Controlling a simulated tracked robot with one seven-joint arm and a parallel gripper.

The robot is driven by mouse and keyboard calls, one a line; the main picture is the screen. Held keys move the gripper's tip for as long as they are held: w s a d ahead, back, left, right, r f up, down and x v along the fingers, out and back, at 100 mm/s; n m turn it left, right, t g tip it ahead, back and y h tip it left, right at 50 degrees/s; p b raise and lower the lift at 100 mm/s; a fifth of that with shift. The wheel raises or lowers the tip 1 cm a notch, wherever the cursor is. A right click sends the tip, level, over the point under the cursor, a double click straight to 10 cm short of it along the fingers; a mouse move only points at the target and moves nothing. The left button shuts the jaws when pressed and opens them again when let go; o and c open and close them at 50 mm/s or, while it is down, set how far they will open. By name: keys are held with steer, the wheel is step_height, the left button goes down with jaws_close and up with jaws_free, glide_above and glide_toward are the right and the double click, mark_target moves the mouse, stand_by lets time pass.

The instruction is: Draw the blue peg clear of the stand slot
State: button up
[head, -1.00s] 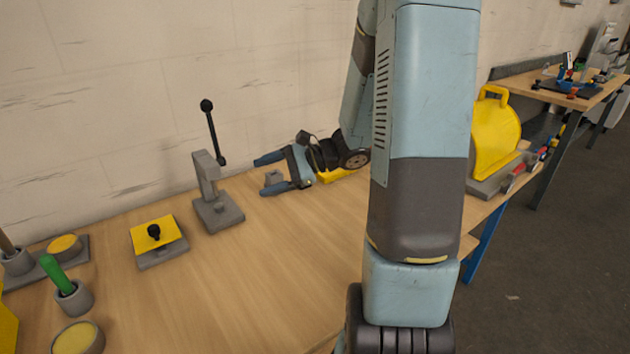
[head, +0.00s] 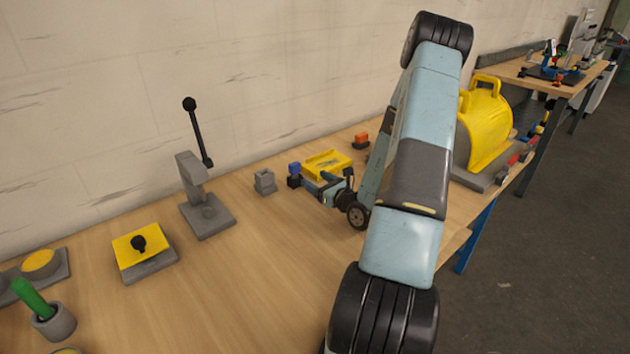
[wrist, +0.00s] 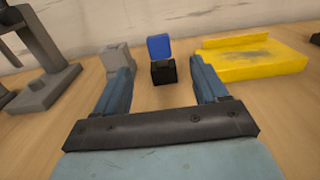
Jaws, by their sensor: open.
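The blue peg (head: 294,168) stands upright on a small black block (head: 294,182) on the bench. In the wrist view the blue peg (wrist: 159,47) shows as a blue top over the black block (wrist: 164,72). Whether its lower end sits in a slot there is hidden. My gripper (head: 317,184) is open and empty, just to the right of the block in the head view. In the wrist view my gripper (wrist: 161,75) has one finger on each side of the line to the block. The block appears just beyond the fingertips, with no contact visible.
A grey slotted block (head: 265,182) stands left of the peg, close to my left finger in the wrist view. A yellow tray (head: 327,164) lies right and behind. A grey lever press (head: 207,210) stands further left. Bare bench (head: 240,290) lies in front.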

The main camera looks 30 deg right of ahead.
mark_target(291, 164)
steer(key=w+a, duration=0.1)
steer(key=w, duration=0.3)
steer(key=w+a, duration=0.1)
steer(key=w, duration=0.8)
steer(key=shift+w+a+f, duration=0.1)
steer(key=shift+w+a, duration=0.25)
steer(key=shift+a, duration=0.05)
steer(key=shift+c, duration=0.3)
steer(key=c, duration=1)
steer(key=shift+r, duration=4.6)
